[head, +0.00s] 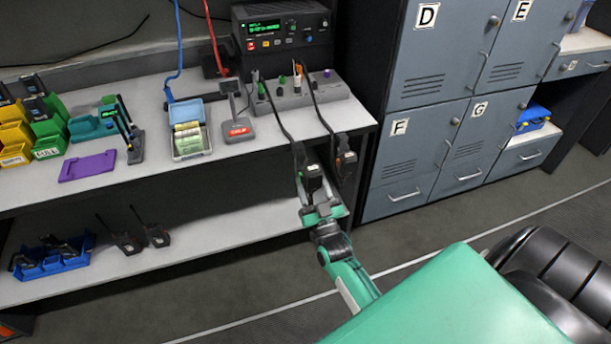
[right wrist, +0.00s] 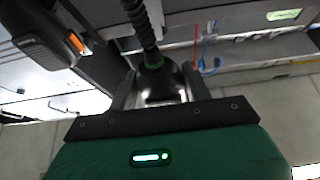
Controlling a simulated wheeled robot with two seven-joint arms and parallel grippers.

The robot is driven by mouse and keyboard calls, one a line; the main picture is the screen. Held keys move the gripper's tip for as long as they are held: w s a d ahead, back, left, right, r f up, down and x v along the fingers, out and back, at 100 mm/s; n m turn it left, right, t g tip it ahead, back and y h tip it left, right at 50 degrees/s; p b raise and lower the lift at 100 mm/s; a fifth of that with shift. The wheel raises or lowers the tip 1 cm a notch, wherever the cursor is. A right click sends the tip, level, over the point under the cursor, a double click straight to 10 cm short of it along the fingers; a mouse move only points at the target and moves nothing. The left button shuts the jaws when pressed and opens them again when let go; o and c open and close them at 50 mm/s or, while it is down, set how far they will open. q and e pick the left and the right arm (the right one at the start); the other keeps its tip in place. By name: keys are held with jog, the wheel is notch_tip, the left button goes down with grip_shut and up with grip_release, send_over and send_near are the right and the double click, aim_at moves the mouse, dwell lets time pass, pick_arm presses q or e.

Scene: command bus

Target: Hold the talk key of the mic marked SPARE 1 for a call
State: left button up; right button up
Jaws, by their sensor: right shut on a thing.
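Two dark hand mics hang on black cords at the front edge of the desk. The left mic (head: 310,176) has a green mark at its top; the right mic (head: 345,162) has an orange mark. My right gripper (head: 320,209) comes from below and is shut on the left mic. In the right wrist view this mic (right wrist: 161,84), with a green cord collar, sits between the fingers of the right gripper (right wrist: 160,95). The orange-marked mic (right wrist: 45,38) hangs apart at the left there. No SPARE 1 marking is readable, and the talk key is hidden. My left gripper is out of view.
The cords run up to a grey plug box (head: 305,93) below a black radio (head: 283,30). A small stand with a red label (head: 238,130) and an open blue case (head: 190,143) stand left. Grey lockers (head: 420,110) close off the right. A lower shelf (head: 200,236) lies below.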

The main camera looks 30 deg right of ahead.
jog(key=s+a+r+n+y, duration=0.2)
jog(key=s+a+r+y, duration=0.2)
jog(key=a, duration=0.6)
jog(key=s+a+r+n+g+y, duration=0.1)
jog(key=s+a+r+y, duration=0.3)
jog(key=a, duration=0.7)
jog(key=s+a+r+n+g+y, duration=0.1)
jog(key=s+a+r+n+y, duration=0.2)
jog(key=a, duration=0.8)
notch_tip(320, 180, up, 2)
jog(key=shift+s+r+y, duration=0.2)
jog(key=shift+s+y, duration=0.8)
jog(key=shift+s, duration=0.1)
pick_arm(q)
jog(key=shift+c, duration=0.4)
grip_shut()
